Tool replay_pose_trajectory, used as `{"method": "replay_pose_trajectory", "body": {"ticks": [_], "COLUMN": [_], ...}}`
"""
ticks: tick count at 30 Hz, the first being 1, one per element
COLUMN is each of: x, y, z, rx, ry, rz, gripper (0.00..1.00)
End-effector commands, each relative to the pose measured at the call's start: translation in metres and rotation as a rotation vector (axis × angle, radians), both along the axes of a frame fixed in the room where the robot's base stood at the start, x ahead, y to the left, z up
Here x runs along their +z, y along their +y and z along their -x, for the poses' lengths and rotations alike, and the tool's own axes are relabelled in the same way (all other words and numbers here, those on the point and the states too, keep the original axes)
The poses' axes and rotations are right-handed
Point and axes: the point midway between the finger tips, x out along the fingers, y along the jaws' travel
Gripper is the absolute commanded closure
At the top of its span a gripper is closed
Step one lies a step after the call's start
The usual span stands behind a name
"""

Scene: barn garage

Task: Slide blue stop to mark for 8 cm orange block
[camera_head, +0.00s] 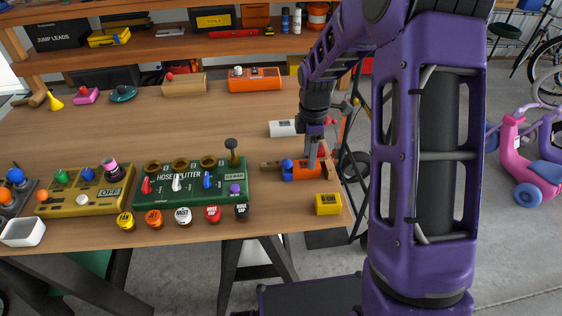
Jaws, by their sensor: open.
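The blue stop (287,165) is a small blue knob on a wooden piece (270,166) near the right end of the workbench. An orange block (303,173) lies directly right of the stop. I cannot tell whether they touch. My gripper (315,162) points down over the right part of the orange block, right of the blue stop. It is open, and its fingertips are small and partly lost against the orange. I cannot see whether the gripper touches the block. Any length marks are too small to read.
A yellow labelled block (328,205) stands at the bench's front right corner. A green hose splitter panel (222,201) with knobs is to the left, with several round caps in front. A white cylinder (282,128) lies behind the stop. Bare wood (195,120) lies farther back.

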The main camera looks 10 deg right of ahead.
Motion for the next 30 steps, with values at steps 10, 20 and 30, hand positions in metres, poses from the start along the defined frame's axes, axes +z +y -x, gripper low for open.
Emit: {"method": "replay_pose_trajectory", "body": {"ticks": [10, 20, 30], "x": [0.027, 0.045, 0.044], "y": [0.002, 0.003, 0.004], "z": [-0.001, -0.002, -0.002], "rx": [0.002, 0.004, 0.005], "ry": [-0.005, -0.006, -0.006], "rz": [-0.003, -0.004, -0.004], "gripper": [0.45, 0.45, 0.45]}}
